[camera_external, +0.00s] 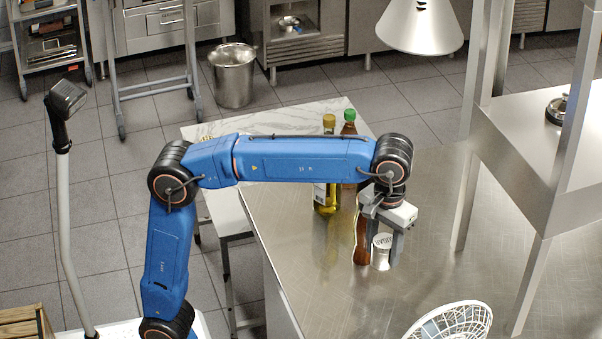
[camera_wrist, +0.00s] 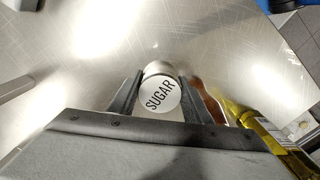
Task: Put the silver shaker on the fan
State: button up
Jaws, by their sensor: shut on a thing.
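The silver shaker (camera_external: 381,252) is small and upright, with a pale top. In the wrist view its round white top reads SUGAR (camera_wrist: 159,96). My gripper (camera_external: 382,243) points down and is shut on the shaker, with one finger on each side; the fingers also flank it in the wrist view (camera_wrist: 159,98). The shaker is at or just above the steel counter; I cannot tell if it touches. The fan (camera_external: 448,321), with a white grille, is at the counter's front, right of and nearer than the shaker. Its lower part is cut off by the frame.
A brown object (camera_external: 361,238) stands close to the left of the shaker. A yellow oil bottle (camera_external: 326,196) and a dark green-capped bottle (camera_external: 349,123) stand behind it. A steel shelf (camera_external: 535,150) rises at right. The counter (camera_external: 430,235) is clear between shaker and shelf.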

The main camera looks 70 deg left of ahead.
aim_at(383, 240)
jog(key=shift+f, duration=3.85)
jog(key=shift+f, duration=0.15)
jog(key=o, duration=1.2)
jog(key=shift+c, duration=0.2)
notch_tip(383, 240, up, 12)
jog(key=shift+r, duration=0.15)
jog(key=shift+s+a, duration=0.1)
jog(key=shift+s, duration=0.05)
